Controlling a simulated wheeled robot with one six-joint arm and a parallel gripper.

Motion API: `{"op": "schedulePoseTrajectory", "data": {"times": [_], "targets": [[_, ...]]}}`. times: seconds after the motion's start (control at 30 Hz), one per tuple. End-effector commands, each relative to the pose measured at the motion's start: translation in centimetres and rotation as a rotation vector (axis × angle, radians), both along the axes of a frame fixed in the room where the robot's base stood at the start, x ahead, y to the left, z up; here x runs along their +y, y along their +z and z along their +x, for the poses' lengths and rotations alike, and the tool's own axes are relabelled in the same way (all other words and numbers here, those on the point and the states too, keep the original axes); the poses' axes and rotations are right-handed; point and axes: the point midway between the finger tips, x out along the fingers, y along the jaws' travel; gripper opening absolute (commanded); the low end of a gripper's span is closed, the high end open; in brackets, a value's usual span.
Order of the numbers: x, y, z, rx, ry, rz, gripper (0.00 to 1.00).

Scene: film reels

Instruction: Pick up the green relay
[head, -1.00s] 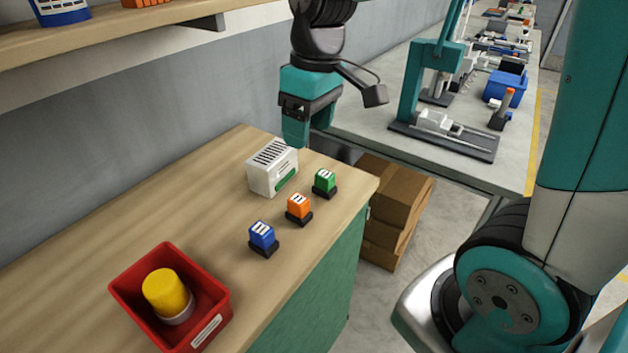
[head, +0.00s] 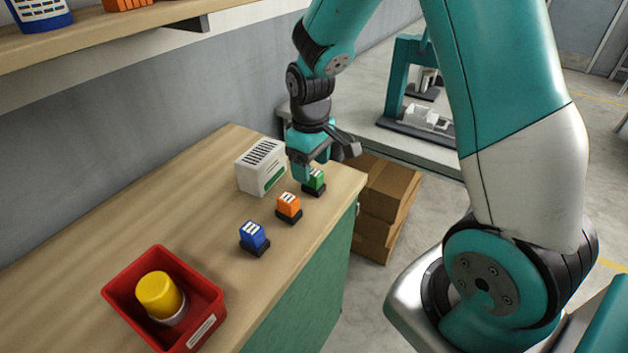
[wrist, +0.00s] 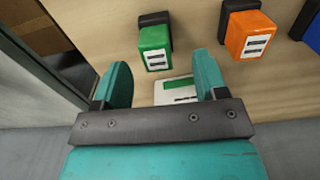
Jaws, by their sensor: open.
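The green relay (head: 316,180) stands upright in a dark base near the far right end of the wooden bench, partly hidden behind my gripper in the head view. In the wrist view the green relay (wrist: 155,47) lies beyond the fingertips, roughly between their lines. My gripper (wrist: 160,75) is open and empty. In the head view my gripper (head: 303,175) hangs right at the relay, between it and the white box. I cannot tell whether a finger touches the relay.
An orange relay (head: 288,206) and a blue relay (head: 253,236) stand in a row nearer on the bench. A white slotted box (head: 259,168) stands close to the left. A red bin (head: 128,290) holds a yellow cylinder (head: 160,294). Cardboard boxes (head: 388,190) stand beyond the bench end.

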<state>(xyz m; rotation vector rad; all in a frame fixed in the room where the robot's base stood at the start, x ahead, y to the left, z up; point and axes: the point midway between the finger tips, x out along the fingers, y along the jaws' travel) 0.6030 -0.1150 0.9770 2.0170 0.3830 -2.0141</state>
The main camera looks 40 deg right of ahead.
Motion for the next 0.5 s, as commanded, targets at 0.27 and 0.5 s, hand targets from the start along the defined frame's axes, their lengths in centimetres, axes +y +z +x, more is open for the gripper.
{"op": "schedulePoseTrajectory", "data": {"times": [0.27,0.5], "targets": [[-0.4,-4.0,-0.4,0.005,0.0,0.0,0.66],[-0.4,-4.8,-0.4,0.0,-0.001,0.0,0.66]]}}
